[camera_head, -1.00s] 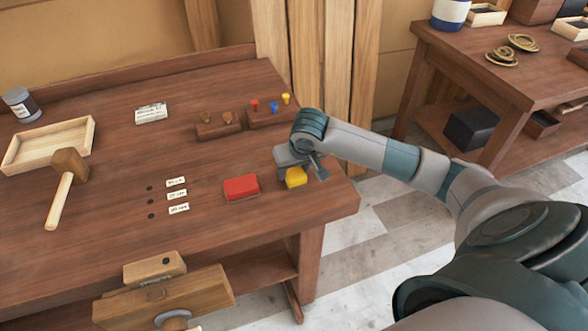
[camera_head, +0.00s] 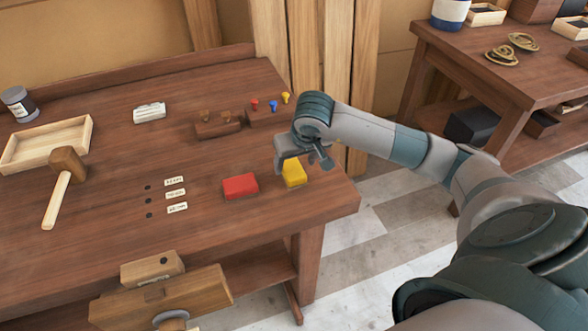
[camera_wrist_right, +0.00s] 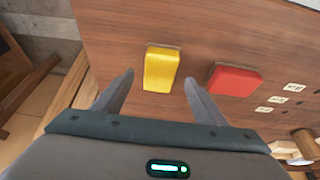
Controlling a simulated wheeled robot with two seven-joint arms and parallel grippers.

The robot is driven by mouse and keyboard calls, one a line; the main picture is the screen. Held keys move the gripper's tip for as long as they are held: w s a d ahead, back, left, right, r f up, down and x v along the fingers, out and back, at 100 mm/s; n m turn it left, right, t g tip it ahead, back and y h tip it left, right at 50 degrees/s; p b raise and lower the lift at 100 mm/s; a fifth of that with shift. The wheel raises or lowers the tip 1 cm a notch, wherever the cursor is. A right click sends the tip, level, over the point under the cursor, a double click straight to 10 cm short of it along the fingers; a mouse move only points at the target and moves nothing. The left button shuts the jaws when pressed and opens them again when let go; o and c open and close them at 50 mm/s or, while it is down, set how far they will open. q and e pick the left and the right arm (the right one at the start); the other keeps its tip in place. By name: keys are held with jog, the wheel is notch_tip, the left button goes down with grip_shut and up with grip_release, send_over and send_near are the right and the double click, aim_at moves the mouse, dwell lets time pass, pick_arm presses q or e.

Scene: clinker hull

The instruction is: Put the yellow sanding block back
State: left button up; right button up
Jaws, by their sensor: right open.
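The yellow sanding block (camera_head: 294,173) lies on the workbench near its right edge, to the right of a red block (camera_head: 240,187). My right gripper (camera_head: 300,160) is above and just behind the yellow block, partly covering it in the head view. In the right wrist view the yellow block (camera_wrist_right: 161,69) lies beyond and between the open fingertips, apart from them, and the red block (camera_wrist_right: 234,80) lies to its right. My right gripper is open and empty. My left gripper is not in view.
A wooden vise (camera_head: 160,298) is at the front edge.

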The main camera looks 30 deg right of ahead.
jog(key=b+v, duration=0.1)
jog(key=v, duration=0.6)
jog(key=shift+s+r+b, duration=0.2)
jog(key=shift+r+b, duration=0.05)
jog(key=shift+b, duration=0.1)
jog(key=shift+s, duration=0.1)
dwell(0.3)
